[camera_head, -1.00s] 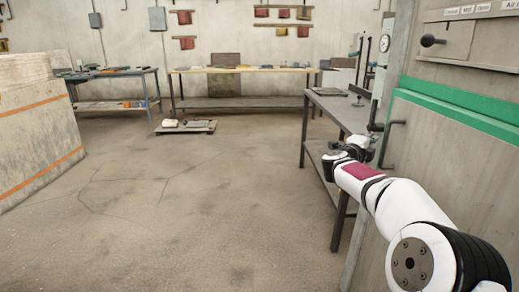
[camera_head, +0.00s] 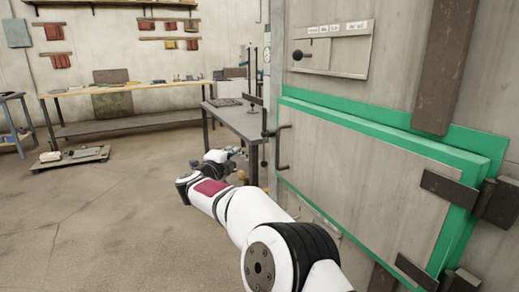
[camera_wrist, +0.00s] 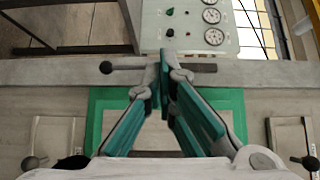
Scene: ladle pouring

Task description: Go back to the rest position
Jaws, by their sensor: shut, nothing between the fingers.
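My gripper (camera_wrist: 166,68) shows in the wrist view with its two green-and-grey fingers converging at the tips. It is shut and empty. Behind the fingers is a panel with a green frame (camera_wrist: 236,102), and a grey bar with a dark knob crosses near the fingertips. In the head view my white arm reaches forward from the lower right. Its far end is low beside the grey side table (camera_head: 232,118). The fingers are too small and too hidden there to make out.
A wall with a green-framed hatch (camera_head: 385,130) and a dark handle (camera_head: 283,146) stands close on the right. A long workbench (camera_head: 130,88) is at the back. A low pallet (camera_head: 70,158) lies on the floor. The floor at left is open.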

